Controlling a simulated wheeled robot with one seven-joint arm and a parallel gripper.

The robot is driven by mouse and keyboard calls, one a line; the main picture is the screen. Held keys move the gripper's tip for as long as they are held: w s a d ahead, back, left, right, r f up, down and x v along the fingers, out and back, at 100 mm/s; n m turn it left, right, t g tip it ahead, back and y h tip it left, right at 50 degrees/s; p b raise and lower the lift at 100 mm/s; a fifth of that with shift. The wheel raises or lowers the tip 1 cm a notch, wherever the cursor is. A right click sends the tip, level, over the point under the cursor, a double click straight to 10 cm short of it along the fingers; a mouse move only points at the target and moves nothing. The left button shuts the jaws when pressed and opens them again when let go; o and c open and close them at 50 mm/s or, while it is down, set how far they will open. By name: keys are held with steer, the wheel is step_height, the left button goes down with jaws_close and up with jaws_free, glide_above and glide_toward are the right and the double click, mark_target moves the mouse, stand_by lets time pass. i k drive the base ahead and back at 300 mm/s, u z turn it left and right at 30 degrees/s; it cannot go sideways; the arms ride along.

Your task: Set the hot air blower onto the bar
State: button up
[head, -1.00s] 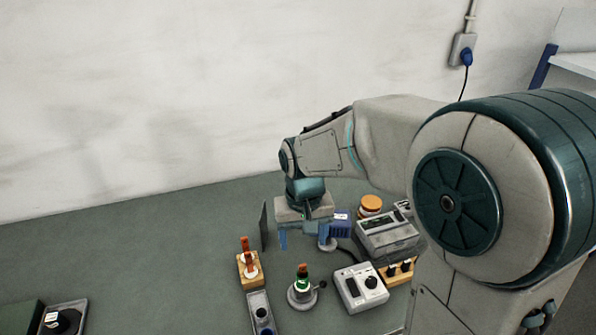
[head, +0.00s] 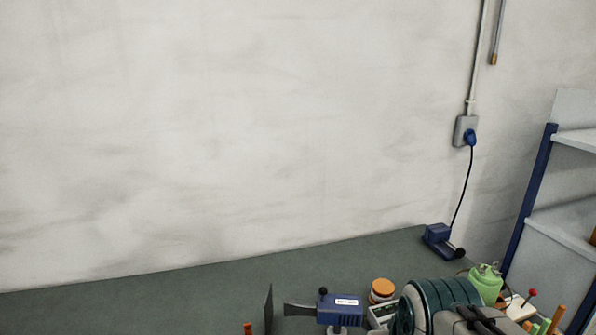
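The hot air blower, by its look, is a blue body with a white label (head: 342,309). It stands at the bottom of the head view, its dark tapered nozzle pointing left and a black knob on top. A pale support shows under it, cut off by the lower edge. I cannot tell which thing is the bar, or whether the blower rests on it. My gripper is not in view; only a teal and grey part of my arm shows at the lower right, right of the blower.
A dark upright plate (head: 268,309) stands left of the nozzle. An orange-lidded jar (head: 382,290) is right of the blower. A blue device (head: 440,240) at the table's back is corded to a wall socket (head: 465,131). A green container (head: 486,281) stands near the blue-framed shelf (head: 537,180).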

mark_target(334, 309)
steer(key=z, duration=0.55)
steer(key=k, duration=1.3)
steer(key=u, duration=0.1)
steer(key=i, duration=0.55)
steer(key=u, duration=0.85)
steer(key=i, duration=0.5)
steer(key=u, duration=0.05)
